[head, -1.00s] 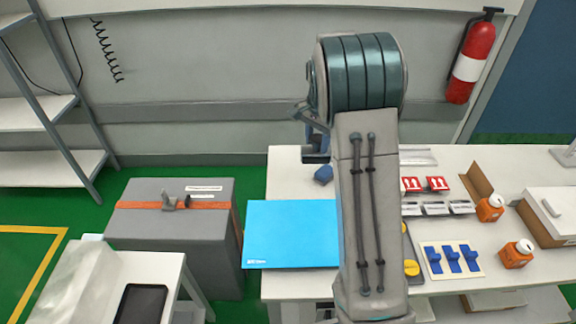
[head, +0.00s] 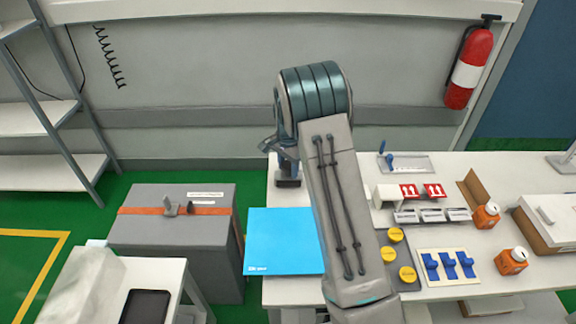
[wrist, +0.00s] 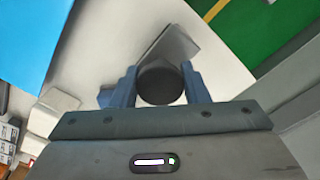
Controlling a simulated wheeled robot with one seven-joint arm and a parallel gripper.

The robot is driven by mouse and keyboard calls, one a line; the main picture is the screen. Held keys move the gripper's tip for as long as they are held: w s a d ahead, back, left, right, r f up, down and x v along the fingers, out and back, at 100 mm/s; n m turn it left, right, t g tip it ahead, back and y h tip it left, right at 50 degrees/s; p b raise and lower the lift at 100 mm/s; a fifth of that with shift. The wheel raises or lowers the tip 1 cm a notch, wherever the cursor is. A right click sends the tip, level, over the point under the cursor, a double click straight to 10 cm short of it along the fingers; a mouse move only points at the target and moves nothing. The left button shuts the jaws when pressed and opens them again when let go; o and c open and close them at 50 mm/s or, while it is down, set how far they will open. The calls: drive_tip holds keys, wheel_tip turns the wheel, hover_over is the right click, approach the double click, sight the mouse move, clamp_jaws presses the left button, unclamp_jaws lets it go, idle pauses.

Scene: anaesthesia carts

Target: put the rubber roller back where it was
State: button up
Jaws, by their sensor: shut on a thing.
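In the wrist view a dark round thing, which looks like the end of the rubber roller (wrist: 160,84), sits between the two blue fingers of my gripper (wrist: 160,78). The fingers are shut on its sides. Beyond it shows a flat grey piece (wrist: 173,45); I cannot tell whether it is part of the roller or lies on the table. In the head view my gripper (head: 288,172) hangs over the back left part of the white table, behind the blue mat (head: 284,240). The roller cannot be made out clearly there.
My arm covers the table's middle. Right of it are a grey plate (head: 414,165) with blue pieces, a small rack with red labels, yellow discs (head: 407,274), a panel of blue switches (head: 450,279) and orange bottles (head: 511,262). A grey case (head: 172,235) stands left of the table.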

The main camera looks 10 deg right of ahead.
drive_tip(key=shift+f, duration=0.15)
drive_tip(key=o, duration=0.9)
